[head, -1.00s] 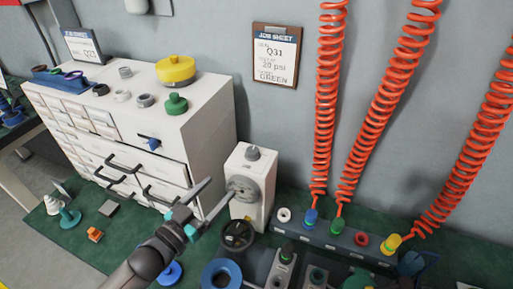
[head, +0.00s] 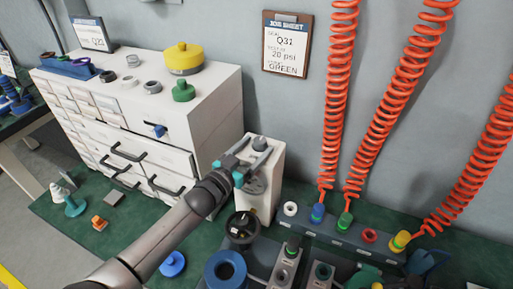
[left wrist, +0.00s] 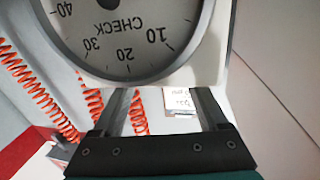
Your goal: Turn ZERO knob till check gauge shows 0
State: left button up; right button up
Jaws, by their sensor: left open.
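The white check gauge box (head: 270,180) stands on the green bench beside the drawer cabinet. A grey knob (head: 260,143), apparently the ZERO knob, sits on its top. My left gripper (head: 254,150) is open, with its fingers at the top of the box, close to the knob; I cannot tell whether they touch it. The arm partly covers the gauge dial (head: 256,185). In the left wrist view the dial (left wrist: 125,30) appears upside down, with CHECK and the marks 10 to 40; no needle shows. The open left fingers (left wrist: 166,95) reach past its edge. My right gripper is not in view.
The drawer cabinet (head: 200,125) stands close to the left of the gauge box. A fitting rack (head: 335,235) with red coiled hoses (head: 335,100) is to the right.

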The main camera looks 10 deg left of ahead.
pick_arm(q)
jog(key=shift+w+d, duration=0.2)
jog(key=shift+w, duration=0.35)
jog(key=shift+c, duration=0.3)
grip_shut()
